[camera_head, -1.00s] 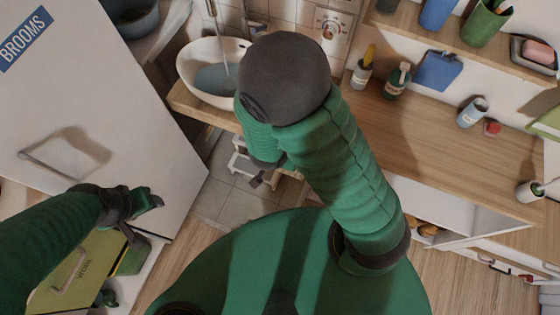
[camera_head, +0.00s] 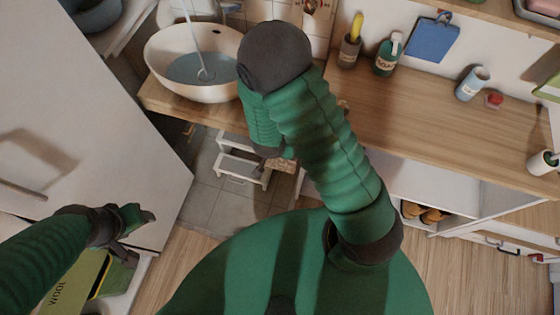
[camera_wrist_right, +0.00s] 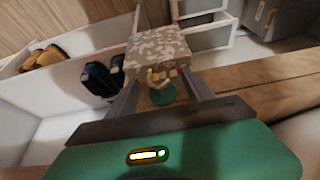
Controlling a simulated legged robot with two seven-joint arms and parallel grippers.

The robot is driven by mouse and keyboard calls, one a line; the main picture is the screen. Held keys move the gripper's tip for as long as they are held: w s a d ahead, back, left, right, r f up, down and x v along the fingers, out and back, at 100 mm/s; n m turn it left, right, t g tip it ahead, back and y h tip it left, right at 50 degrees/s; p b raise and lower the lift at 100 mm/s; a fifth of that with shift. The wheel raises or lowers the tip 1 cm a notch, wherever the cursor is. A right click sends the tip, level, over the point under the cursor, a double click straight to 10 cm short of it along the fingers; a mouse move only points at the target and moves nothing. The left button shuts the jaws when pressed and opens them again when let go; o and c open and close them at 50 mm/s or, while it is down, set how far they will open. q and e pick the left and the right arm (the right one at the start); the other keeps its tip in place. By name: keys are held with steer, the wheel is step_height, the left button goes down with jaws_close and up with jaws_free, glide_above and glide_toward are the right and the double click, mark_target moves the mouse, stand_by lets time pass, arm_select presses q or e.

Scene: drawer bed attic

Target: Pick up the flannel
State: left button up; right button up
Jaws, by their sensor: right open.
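I cannot tell for sure which thing is the flannel. A flat blue piece (camera_head: 432,38) hangs on the wall at the upper right of the head view. In the right wrist view a beige mottled block (camera_wrist_right: 158,48) lies just beyond my right gripper (camera_wrist_right: 157,88). That gripper is open, with its fingers apart and a small green round thing showing between them. In the head view my right arm hides its own gripper. My left gripper (camera_head: 132,228) is at the lower left, near the white door, with its jaw gap unclear.
A white door (camera_head: 90,130) fills the left. Orange-brown shoes (camera_head: 425,212) sit on an open shelf.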

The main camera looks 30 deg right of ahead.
steer(key=shift+r, duration=0.1)
steer(key=shift+c, duration=0.4)
steer(key=shift+s, duration=0.1)
jaws_close()
